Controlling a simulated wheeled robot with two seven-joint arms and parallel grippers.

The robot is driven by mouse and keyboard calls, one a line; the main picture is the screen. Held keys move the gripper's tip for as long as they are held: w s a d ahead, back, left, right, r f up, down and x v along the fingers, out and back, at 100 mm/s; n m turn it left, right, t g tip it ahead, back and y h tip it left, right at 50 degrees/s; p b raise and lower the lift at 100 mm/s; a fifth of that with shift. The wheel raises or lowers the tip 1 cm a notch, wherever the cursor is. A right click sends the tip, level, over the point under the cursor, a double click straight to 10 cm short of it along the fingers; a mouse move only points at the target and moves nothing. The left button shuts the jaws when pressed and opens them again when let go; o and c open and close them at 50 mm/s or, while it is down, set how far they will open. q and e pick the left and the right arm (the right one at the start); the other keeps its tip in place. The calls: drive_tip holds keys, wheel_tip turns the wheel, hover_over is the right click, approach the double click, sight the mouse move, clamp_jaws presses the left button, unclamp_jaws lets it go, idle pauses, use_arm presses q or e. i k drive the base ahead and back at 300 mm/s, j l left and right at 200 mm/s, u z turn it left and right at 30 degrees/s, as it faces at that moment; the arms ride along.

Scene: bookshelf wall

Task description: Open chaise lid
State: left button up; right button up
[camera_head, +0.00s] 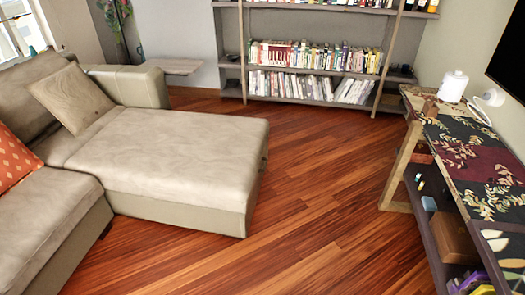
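The chaise (165,190) is the long beige section of the sofa (45,221), at the left and middle of the head view. Its padded top, the lid (175,140), lies flat and looks closed on the base. A small dark detail shows on its right side near the far corner, too small to make out. Neither of my grippers is in view.
Bare wooden floor (310,200) lies open between the chaise and the patterned console table (470,160) at the right. A bookshelf (320,102) stands along the back wall. A beige cushion (73,97) and an orange cushion (12,158) rest on the sofa.

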sight(242, 208)
drive_tip(key=i+l, duration=0.1)
drive_tip(key=l+u, duration=0.1)
drive_tip(key=l, duration=0.2)
drive_tip(key=i+l, duration=0.25)
drive_tip(key=i, duration=0.25)
drive_tip(key=i+l, duration=0.25)
drive_tip(key=i, duration=0.2)
drive_tip(key=i+l+u, duration=0.1)
drive_tip(key=i+l, duration=0.2)
drive_tip(key=i, duration=0.2)
